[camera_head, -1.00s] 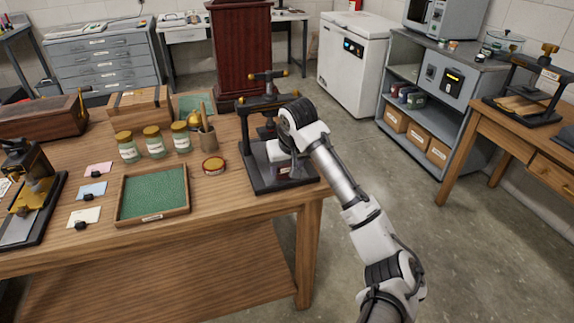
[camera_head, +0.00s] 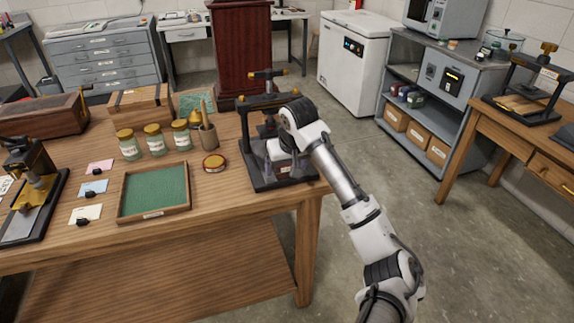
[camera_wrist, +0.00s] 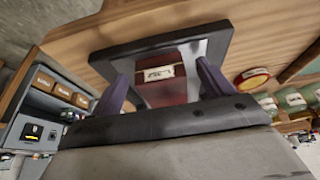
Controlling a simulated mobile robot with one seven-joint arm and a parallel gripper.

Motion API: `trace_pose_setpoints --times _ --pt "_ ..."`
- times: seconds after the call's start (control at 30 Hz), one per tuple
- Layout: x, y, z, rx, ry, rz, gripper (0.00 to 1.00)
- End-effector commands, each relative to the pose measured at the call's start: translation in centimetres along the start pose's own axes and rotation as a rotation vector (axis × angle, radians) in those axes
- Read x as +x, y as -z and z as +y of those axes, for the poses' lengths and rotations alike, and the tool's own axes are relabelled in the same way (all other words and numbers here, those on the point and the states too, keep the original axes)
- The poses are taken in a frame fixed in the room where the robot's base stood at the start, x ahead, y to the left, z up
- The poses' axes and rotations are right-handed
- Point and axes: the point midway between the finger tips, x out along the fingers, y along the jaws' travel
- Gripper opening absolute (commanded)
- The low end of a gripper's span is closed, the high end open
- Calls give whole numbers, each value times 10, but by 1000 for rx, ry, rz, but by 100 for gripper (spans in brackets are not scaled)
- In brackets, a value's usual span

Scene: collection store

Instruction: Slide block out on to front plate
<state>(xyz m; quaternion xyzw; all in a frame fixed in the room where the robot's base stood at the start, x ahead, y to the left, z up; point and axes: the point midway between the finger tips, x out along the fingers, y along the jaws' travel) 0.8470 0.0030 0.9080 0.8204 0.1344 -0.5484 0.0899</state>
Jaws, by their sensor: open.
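A dark screw press (camera_head: 262,103) with brass-coloured fittings stands at the right end of the wooden table. Its base plate (camera_head: 259,184) lies flat on the table, and it also shows in the wrist view (camera_wrist: 220,40) as a dark-edged plate. A dark red block (camera_wrist: 165,94) with a white label sits at the press in the wrist view. My gripper (camera_wrist: 162,86) is open, with one finger on each side of the block. I cannot tell whether the fingers touch it. In the head view my wrist hides most of the block and the fingers.
A green-lined tray (camera_head: 153,215), a small round tin (camera_head: 214,163), several jars (camera_head: 153,138) and a cup of tools (camera_head: 207,137) stand left of the press. The table's front and right edges are close to the press.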

Motion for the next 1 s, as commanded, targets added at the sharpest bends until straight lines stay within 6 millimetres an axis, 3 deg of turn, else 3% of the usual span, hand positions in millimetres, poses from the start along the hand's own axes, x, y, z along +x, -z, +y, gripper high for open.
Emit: trace_pose_setpoints --times 0.17,0.53,0.7,1.0 --pt "-14 0 0 -1 0 3 80" --pt "-98 1 1 -2 -3 4 80" --pt "-126 1 1 -1 -4 3 80" --pt "-138 0 0 -1 0 0 80"
